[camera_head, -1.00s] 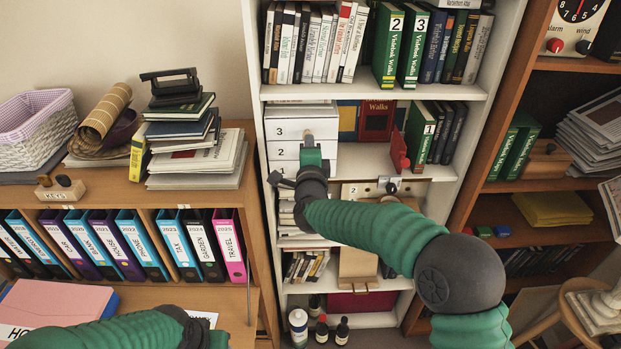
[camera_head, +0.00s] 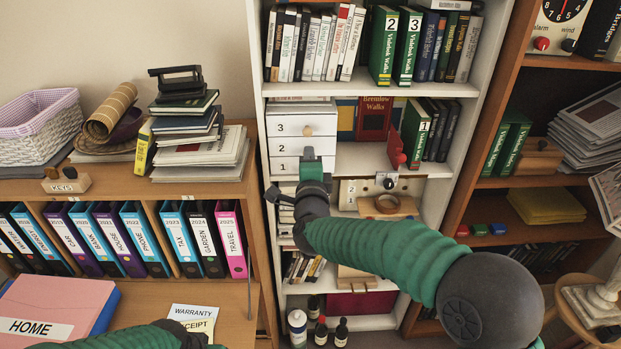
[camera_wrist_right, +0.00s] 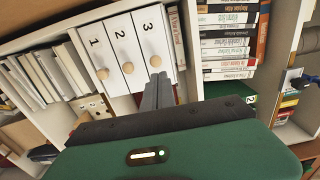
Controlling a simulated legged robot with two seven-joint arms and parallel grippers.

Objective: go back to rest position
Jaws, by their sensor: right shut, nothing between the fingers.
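My right arm reaches in from the lower right in the head view. Its gripper (camera_head: 308,153) is shut and empty, in front of the white numbered drawers (camera_head: 286,146) of the white bookcase. In the right wrist view the closed fingers (camera_wrist_right: 157,92) stand up before the drawers, near drawer 3 (camera_wrist_right: 156,45). I cannot tell the exact gap to the drawer fronts. My left arm (camera_head: 140,338) shows only as a green sleeve and dark joint at the bottom left edge. Its gripper is out of view.
Books fill the upper shelf; a red-knobbed panel (camera_head: 396,147) stands beside book 1. Bottles (camera_head: 298,325) stand low.

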